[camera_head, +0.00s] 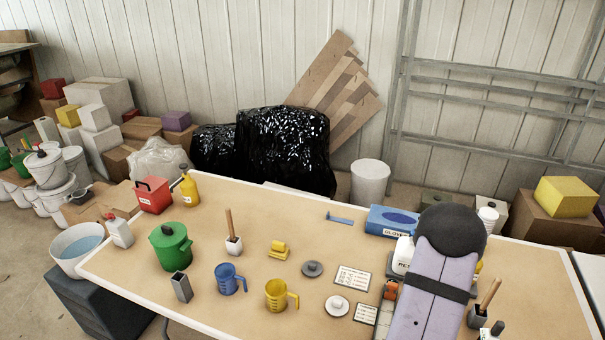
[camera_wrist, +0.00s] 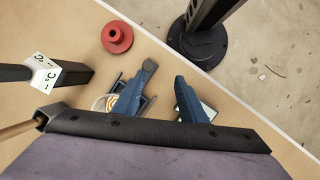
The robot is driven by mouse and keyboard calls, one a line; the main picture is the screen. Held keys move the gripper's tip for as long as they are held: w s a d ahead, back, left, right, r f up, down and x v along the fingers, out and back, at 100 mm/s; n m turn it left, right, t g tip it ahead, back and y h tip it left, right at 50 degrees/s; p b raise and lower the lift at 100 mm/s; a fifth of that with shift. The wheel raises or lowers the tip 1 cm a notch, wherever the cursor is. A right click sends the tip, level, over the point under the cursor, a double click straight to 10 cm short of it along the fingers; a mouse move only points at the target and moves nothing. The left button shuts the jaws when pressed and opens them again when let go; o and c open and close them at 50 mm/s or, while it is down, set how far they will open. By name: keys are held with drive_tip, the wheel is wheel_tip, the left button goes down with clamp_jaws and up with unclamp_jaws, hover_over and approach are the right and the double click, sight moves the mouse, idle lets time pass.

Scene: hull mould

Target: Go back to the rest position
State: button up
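My gripper (camera_wrist: 165,74) shows in the wrist view with its two blue fingers apart. Table surface shows in the gap, and nothing is held between them. The gripper hangs over the tan table (camera_wrist: 60,20), near its white edge. Under and beside the left finger lies a small dark item with a pale round part, partly hidden. A white and black block (camera_wrist: 62,75) with markings is at the left. In the head view my arm rises at the right front and covers part of the table; my gripper is out of sight there.
A red round piece (camera_wrist: 117,37) stands near the table edge. In the head view, a green pot (camera_head: 171,248), blue jug (camera_head: 229,279), yellow jug (camera_head: 279,295) and blue glove box (camera_head: 391,220) stand on the table. A white bottle (camera_head: 403,254) is close beside my arm.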

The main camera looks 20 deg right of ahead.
drive_tip(key=s+a+r+m+y, duration=0.2)
drive_tip(key=a+m, duration=0.2)
drive_tip(key=a, duration=1)
drive_tip(key=w+a+r+n+t+h, duration=0.1)
drive_tip(key=w+a+r+n, duration=0.25)
drive_tip(key=a, duration=0.25)
drive_tip(key=w+a+r+n+t+h, duration=0.1)
drive_tip(key=w+a+r+n+t, duration=0.1)
drive_tip(key=a+r, duration=0.3)
drive_tip(key=w+a+r+n+t, duration=0.1)
drive_tip(key=w+a+r+n, duration=0.15)
drive_tip(key=a, duration=0.45)
wheel_tip(320, 180, down, 51)
drive_tip(key=b, duration=5.1)
drive_tip(key=shift+f, duration=0.2)
